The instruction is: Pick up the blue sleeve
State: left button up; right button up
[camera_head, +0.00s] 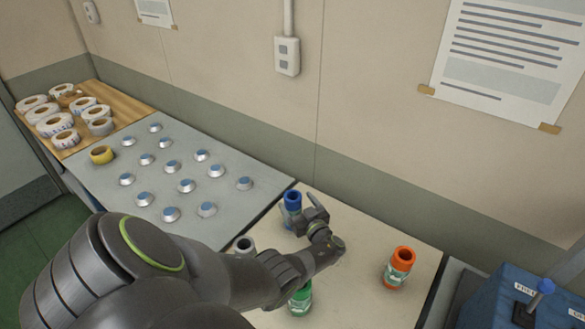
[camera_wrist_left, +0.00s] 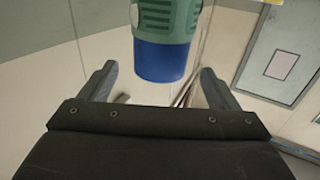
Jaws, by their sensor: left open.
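The blue sleeve (camera_head: 291,207) stands upright on the light table, near its back left corner, in the head view. In the left wrist view the blue sleeve (camera_wrist_left: 163,58), with a green label band, shows between the two fingers and a little beyond them. My left gripper (camera_head: 303,212) is right beside the sleeve, on its right side in the head view. Its fingers are apart and not closed on anything. I cannot tell whether a finger touches the sleeve. My right gripper is in neither view.
An orange sleeve (camera_head: 399,266) stands to the right on the light table. A green sleeve (camera_head: 300,300) and a grey sleeve (camera_head: 244,245) are partly hidden by my left arm. A grey board (camera_head: 205,225) with several pegs lies left. A blue box (camera_head: 500,300) is at right.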

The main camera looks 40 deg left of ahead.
aim_at(290, 192)
pick_arm(q)
jog(key=b+x, duration=0.1)
jog(key=x, duration=0.4)
jog(key=shift+w+a+b, duration=0.15)
jog(key=shift+a+b, duration=0.15)
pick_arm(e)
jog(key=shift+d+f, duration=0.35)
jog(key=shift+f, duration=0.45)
pick_arm(q)
jog(key=shift+d+r, duration=0.1)
jog(key=shift+c, duration=0.3)
jog(key=shift+c, duration=1.2)
jog(key=c, duration=1.5)
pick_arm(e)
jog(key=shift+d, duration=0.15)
